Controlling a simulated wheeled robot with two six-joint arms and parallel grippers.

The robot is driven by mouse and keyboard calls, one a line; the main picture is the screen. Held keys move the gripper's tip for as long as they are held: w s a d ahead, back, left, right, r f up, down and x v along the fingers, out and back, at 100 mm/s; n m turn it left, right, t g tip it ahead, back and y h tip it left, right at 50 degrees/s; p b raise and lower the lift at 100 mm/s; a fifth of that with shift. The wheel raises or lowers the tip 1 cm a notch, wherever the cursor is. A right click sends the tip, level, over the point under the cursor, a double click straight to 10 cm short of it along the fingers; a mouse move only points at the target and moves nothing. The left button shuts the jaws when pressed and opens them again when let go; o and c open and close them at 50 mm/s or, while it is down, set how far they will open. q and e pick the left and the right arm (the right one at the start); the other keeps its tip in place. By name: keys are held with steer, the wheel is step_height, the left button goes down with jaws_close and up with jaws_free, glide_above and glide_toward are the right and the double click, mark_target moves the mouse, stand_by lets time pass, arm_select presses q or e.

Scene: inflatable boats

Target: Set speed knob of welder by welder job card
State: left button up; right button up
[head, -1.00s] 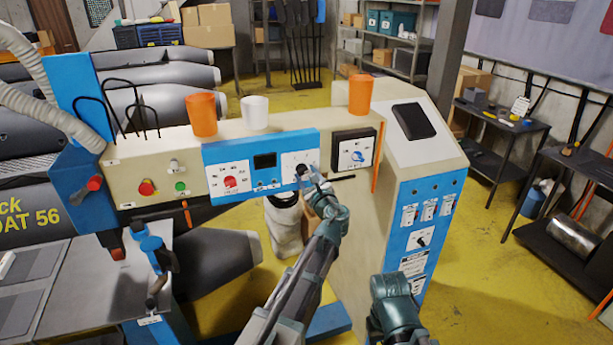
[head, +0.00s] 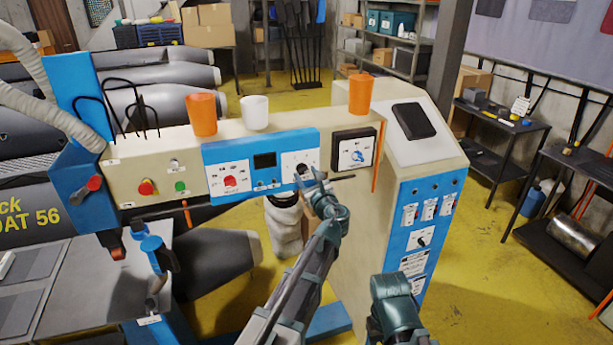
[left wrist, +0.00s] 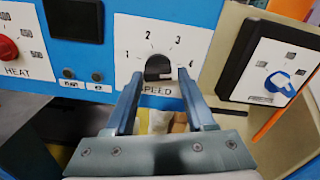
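The welder's speed dial is a white plate (left wrist: 135,40) marked 1 to 4 on the blue panel. Its black speed knob (left wrist: 158,68) sits in the middle; I cannot tell its exact pointer setting. The knob also shows small in the head view (head: 302,169). My left gripper (left wrist: 160,77) is open, with one finger on each side of the knob's lower part and small gaps visible. In the head view the left gripper (head: 313,181) is just below right of the knob. No readable job card shows.
The red heat knob (head: 229,181) and a dark display (head: 264,161) are left of the speed dial. A black-framed box with a blue knob (head: 357,156) is right. Cups (head: 255,112) stand on top.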

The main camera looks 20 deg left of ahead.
arm_select(q)
steer(key=o, duration=0.3)
steer(key=shift+o, duration=0.2)
steer(key=v, duration=1.3)
steer(key=shift+s+d, duration=0.25)
steer(key=shift+s, duration=0.1)
steer(key=s+a+f+n+g+h, duration=0.2)
steer(key=s+a+f+n+g, duration=0.25)
steer(key=f+n, duration=0.45)
steer(key=s+a+f+n+g+h, duration=0.2)
steer(key=s+a+f+n+g, duration=0.2)
steer(key=s+f+n+g, duration=0.35)
steer(key=s+d+f+n+g+h+b, duration=0.1)
steer(key=s+d+f+n+h+b, duration=0.1)
steer(key=s+d, duration=0.4)
steer(key=s+d+f+n+g+h+b, duration=0.2)
steer(key=s+d+f+n, duration=0.2)
steer(key=d, duration=0.7)
step_height(320, 180, down, 4)
steer(key=shift+s+r+h, duration=0.2)
steer(key=shift+s+h, duration=0.2)
steer(key=shift+s, duration=0.75)
